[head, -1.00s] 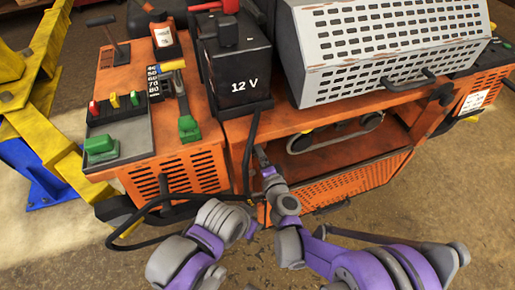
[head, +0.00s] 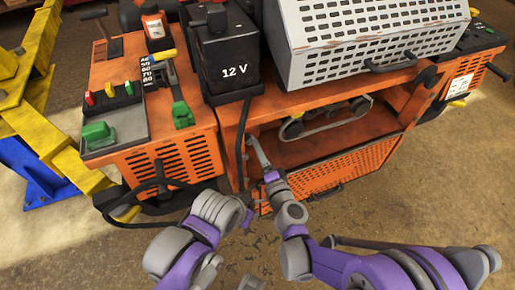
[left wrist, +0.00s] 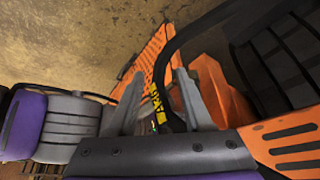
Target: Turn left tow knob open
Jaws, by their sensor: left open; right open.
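The orange mower (head: 185,145) stands in front of me; I cannot make out the left tow knob for certain in either view. My right gripper (head: 258,147) reaches to the mower's open front bay, beside the black cable; its fingertips are small and partly unclear. My left gripper (head: 250,216) is low in front of the mower, below the bay's left side, mostly hidden by its own wrist. In the left wrist view, my left gripper (left wrist: 160,105) is open, its two grey fingers apart.
A black cable (head: 241,140) hangs from the 12 V battery (head: 228,60) and loops low at the front. The lowered orange grille door (head: 345,170) juts out at right. A yellow lift post (head: 40,120) stands at left. Bare floor lies in front.

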